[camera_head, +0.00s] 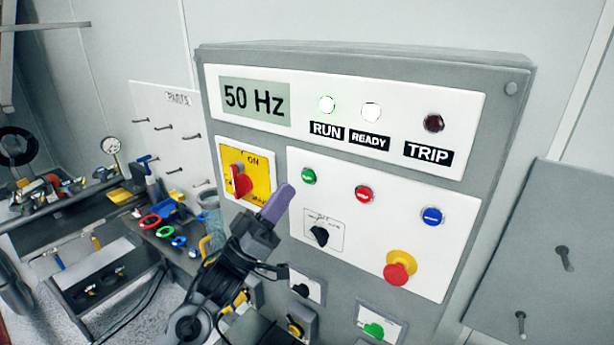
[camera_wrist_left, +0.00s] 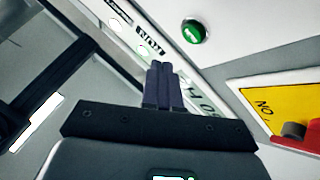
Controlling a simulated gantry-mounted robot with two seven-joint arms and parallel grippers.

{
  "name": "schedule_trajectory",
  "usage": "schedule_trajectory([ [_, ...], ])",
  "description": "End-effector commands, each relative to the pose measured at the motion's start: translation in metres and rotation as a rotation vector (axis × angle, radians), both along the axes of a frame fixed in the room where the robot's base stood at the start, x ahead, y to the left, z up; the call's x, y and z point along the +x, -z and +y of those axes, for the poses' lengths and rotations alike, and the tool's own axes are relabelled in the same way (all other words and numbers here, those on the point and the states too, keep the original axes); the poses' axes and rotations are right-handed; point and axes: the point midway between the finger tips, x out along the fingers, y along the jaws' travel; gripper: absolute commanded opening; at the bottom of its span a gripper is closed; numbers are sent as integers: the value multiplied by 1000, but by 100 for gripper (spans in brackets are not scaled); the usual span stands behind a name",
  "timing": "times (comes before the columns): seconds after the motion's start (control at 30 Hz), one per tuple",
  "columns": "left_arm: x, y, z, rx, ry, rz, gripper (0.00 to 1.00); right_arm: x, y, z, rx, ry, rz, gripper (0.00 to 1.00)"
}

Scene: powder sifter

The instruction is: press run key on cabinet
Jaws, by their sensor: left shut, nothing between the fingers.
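The grey control cabinet (camera_head: 394,58) fills the middle of the head view. Its display (camera_head: 255,101) reads "50 Hz". The green run key (camera_head: 309,176) sits at the upper left of the white button panel; a green button (camera_wrist_left: 193,28) also shows in the left wrist view. The RUN lamp (camera_head: 327,104) glows green and the READY lamp (camera_head: 371,112) glows white. My left gripper (camera_head: 284,192) is shut and empty, its fingertips just below and left of the green key in the head view. I cannot tell if it touches the panel. It also shows in the left wrist view (camera_wrist_left: 164,68). My right gripper is out of view.
A red button (camera_head: 364,194), a blue button (camera_head: 432,216) and a red mushroom knob (camera_head: 399,268) share the panel. A red rotary handle on a yellow plate (camera_head: 259,163) is left of the gripper. A cluttered bench (camera_head: 131,240) stands at left.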

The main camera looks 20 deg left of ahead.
Motion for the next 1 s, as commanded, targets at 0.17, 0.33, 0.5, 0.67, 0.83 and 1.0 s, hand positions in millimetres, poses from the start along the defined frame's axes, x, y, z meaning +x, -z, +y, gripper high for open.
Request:
schedule_trajectory([
  [0.17, -13, 0, 4, 1, 1, 0, 0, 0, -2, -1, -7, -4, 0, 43],
  [0.33, -17, 0, 6, 1, 0, 1, 0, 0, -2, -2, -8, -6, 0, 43],
  [0.5, -17, 0, 5, 1, 0, 1, 0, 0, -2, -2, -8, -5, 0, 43],
  [0.67, -17, 0, 5, 0, 0, 0, 0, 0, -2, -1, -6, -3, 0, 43],
  [0.83, -17, 0, 5, 0, 0, 0, 0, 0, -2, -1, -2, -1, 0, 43],
  [1.0, -17, 7, 5, 1, 0, 13, 0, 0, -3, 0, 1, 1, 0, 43],
])
